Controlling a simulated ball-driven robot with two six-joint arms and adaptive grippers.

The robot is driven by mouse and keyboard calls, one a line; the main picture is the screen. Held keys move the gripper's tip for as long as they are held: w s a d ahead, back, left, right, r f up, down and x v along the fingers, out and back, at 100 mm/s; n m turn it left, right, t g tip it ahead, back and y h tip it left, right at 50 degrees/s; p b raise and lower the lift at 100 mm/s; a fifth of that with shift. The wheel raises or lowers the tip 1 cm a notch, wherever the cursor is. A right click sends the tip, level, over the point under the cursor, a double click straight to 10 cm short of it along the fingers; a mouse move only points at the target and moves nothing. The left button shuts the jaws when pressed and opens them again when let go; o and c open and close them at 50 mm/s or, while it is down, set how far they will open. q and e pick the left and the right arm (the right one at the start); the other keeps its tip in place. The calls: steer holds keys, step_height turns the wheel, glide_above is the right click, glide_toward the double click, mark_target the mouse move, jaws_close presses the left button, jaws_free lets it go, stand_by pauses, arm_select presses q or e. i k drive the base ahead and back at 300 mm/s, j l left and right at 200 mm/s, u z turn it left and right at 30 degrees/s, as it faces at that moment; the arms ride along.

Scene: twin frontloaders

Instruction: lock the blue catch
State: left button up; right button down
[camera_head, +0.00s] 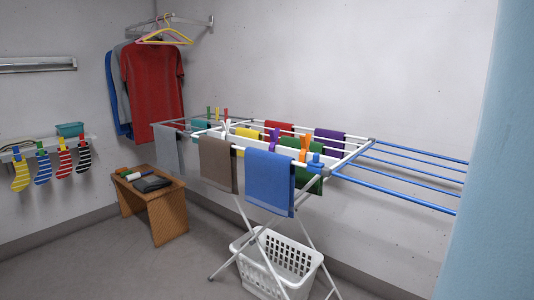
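A small blue piece that looks like the blue catch (316,160) sits on the near rail of the white drying rack (352,154), by the near right corner. It is too small to tell whether it is locked or open. The rack's blue wing (415,200) stretches out to the right from that end, roughly level, with bare blue rods. A blue towel (268,182) hangs on the near rail just left of the catch. Neither of my grippers is in view.
A white laundry basket (275,262) stands under the rack. A wooden stool (166,215) with folded items is at left. Several garments (155,80) hang on the wall behind. A pale blue surface (500,180) fills the right edge. The floor at front left is clear.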

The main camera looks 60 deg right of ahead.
mark_target(315, 166)
steer(key=i+z, duration=0.6)
steer(key=z, duration=0.2)
steer(key=i+j+z, duration=0.15)
steer(key=z, duration=0.25)
steer(key=i+j+z, duration=0.55)
steer(key=z, duration=0.2)
steer(key=i+j+z, duration=0.3)
steer(key=k+l, duration=0.05)
steer(key=l, duration=0.05)
